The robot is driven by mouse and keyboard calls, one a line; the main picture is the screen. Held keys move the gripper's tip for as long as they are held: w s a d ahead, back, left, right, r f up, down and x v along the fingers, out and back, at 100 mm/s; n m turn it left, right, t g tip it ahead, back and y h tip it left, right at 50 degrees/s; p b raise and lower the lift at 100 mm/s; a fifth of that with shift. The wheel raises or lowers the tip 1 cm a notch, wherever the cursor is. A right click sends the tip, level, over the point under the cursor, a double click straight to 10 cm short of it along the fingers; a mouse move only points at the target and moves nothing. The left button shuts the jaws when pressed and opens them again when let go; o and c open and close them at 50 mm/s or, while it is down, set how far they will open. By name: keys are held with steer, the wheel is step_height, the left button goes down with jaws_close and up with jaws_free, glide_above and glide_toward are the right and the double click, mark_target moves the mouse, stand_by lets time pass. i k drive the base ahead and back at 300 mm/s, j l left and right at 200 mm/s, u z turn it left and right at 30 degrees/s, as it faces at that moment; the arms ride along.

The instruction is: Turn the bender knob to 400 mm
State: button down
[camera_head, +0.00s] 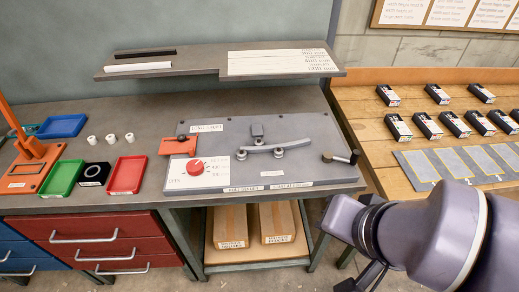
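The red bender knob (195,167) sits on a white dial plate (222,180) at the left front of the grey bender base (310,125). The dial has several markings around the knob, too small to read surely, and I cannot tell exactly where the knob points. A curved metal strip (290,142) lies against rollers to the right of the dial. My gripper (362,279) is at the lower right, in front of the bench and well apart from the knob. Only dark parts of it show beside my purple arm, so its opening is unclear.
A black-ended handle (345,157) sticks out at the bender's right. Left are an orange press (28,160), red (127,175), green (62,178) and blue (62,126) trays and white rollers. A shelf (200,62) overhangs behind. A wooden table (370,110) holds several black boxes.

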mark_target(196, 167)
steer(key=i+j+u, duration=0.1)
steer(key=j, duration=0.3)
steer(key=i+j, duration=0.2)
steer(key=j, duration=0.15)
steer(key=i+j+u, duration=0.15)
steer(key=j, duration=0.25)
steer(key=i+j, duration=0.15)
steer(key=j, duration=0.2)
steer(key=j+u, duration=0.05)
